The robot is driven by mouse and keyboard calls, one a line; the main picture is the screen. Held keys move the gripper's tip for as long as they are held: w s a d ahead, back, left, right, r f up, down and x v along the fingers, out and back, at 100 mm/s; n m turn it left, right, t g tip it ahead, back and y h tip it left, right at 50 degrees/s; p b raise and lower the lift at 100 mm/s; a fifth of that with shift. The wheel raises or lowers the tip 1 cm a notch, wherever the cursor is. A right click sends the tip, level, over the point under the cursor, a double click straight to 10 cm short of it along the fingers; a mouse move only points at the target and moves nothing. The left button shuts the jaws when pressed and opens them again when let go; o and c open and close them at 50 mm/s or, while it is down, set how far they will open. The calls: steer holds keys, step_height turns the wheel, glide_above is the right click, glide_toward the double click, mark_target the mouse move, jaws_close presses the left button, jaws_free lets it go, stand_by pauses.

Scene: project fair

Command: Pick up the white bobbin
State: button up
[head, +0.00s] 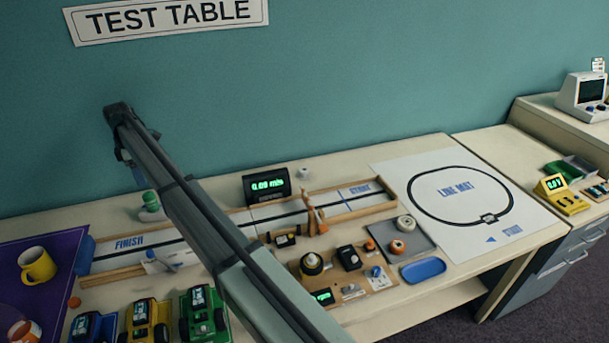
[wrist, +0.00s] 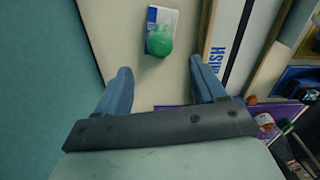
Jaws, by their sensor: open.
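A small white ring-like piece (head: 303,173), which looks like a bobbin, stands on the table behind the track, right of the dark speed display. A larger cream-white spool (head: 405,223) lies on the grey mat farther right; I cannot tell for certain which is the white bobbin. My gripper (wrist: 160,64) is open and empty in the wrist view, with its two blue-grey fingers spread. A green-topped object (wrist: 159,42) lies beyond the gap between them. Neither white piece shows in the wrist view. In the head view my arm reaches up and left, away from both.
The track (head: 235,222) crosses the table. The speed display (head: 267,185) is close to the small white piece. An orange-and-white spool (head: 397,247) shares the grey mat (head: 420,241). A blue tray (head: 423,270), toy trucks (head: 203,314) and a yellow mug (head: 37,266) stand nearer the front.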

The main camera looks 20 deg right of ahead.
steer(key=shift+o, duration=0.5)
steer(key=w+d+m, duration=0.1)
steer(key=w+d, duration=0.2)
steer(key=d, duration=0.5)
steer(key=w+d+m, duration=0.1)
steer(key=w+d, duration=0.2)
steer(key=d, duration=0.4)
steer(key=m, duration=0.2)
glide_above(304, 170)
steer(key=s, duration=0.1)
steer(key=shift+f, duration=1.5)
step_height(304, 170, down, 14)
steer(key=shift+w+a+r, duration=0.1)
steer(key=shift+r, duration=0.15)
steer(key=c, duration=1.1)
